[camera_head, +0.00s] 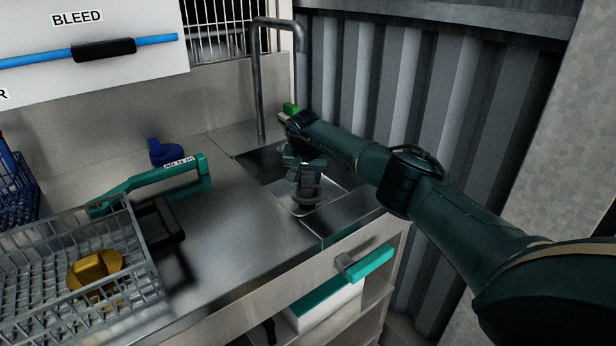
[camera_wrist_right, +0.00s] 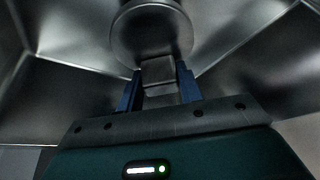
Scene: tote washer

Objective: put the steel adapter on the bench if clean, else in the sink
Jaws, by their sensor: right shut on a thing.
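My right gripper (camera_head: 304,166) is down in the sink (camera_head: 337,203), below its rim, at the right end of the steel bench (camera_head: 230,235). It is shut on the steel adapter (camera_head: 306,192), a grey round piece. In the right wrist view the blue fingers of my right gripper (camera_wrist_right: 159,88) close on a squared block of the adapter (camera_wrist_right: 150,30), whose round disc lies beyond. The disc looks plain dull grey; the view is dim, and I cannot tell if it is clean. Whether the adapter touches the sink floor is unclear. My left gripper is not in view.
A bent tap (camera_head: 259,80) rises behind the sink. A wire basket (camera_head: 150,275) with a yellow part (camera_head: 92,268), a teal-handled frame (camera_head: 150,185) and a blue part (camera_head: 166,152) stand to the left. The bench between them and the sink is clear.

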